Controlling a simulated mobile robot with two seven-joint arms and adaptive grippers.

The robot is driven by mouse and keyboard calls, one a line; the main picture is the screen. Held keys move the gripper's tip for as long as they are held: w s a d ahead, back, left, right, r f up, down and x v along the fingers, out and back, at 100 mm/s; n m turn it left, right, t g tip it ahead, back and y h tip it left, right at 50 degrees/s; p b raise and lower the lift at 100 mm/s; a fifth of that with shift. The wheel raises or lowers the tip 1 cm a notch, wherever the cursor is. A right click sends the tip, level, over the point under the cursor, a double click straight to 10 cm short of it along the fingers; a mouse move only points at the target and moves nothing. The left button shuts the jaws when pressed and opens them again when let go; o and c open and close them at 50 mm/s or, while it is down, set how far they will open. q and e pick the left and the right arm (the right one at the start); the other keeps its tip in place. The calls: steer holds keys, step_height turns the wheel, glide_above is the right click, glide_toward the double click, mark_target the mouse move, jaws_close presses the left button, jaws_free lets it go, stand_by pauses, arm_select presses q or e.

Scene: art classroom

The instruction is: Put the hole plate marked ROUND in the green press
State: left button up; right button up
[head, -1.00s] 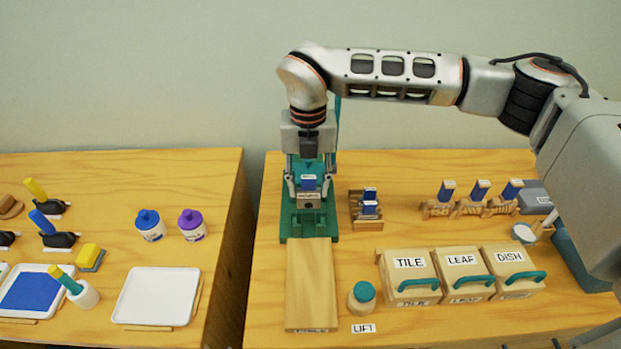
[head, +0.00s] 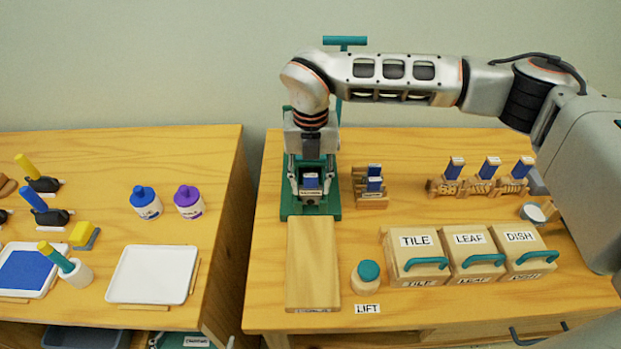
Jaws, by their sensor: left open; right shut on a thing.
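The green press (head: 333,209) stands at the back left of the right-hand table; its teal crossbar handle (head: 345,41) shows above my arm. My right gripper (head: 311,186) points down in front of the press and is shut on a blue-tabbed hole plate (head: 311,199), held low over the press base. The plate's label is too small to read, and I cannot tell whether the plate touches the base. My gripper hides much of the press.
A wooden rack (head: 371,203) with blue-tabbed plates stands right of the press. A wooden board (head: 312,265) lies before it. A teal-topped jar (head: 368,273) and boxes marked TILE (head: 417,255), LEAF (head: 470,252) and DISH (head: 520,248) stand at the front.

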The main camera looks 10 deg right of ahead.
stand_by(0.3)
steer(key=o, duration=1.2)
steer(key=shift+o, duration=0.2)
steer(key=shift+r, duration=0.1)
steer(key=shift+r+p, duration=1.45)
steer(key=shift+r, duration=0.85)
steer(key=shift+r+p, duration=0.85)
steer(key=shift+r, duration=0.8)
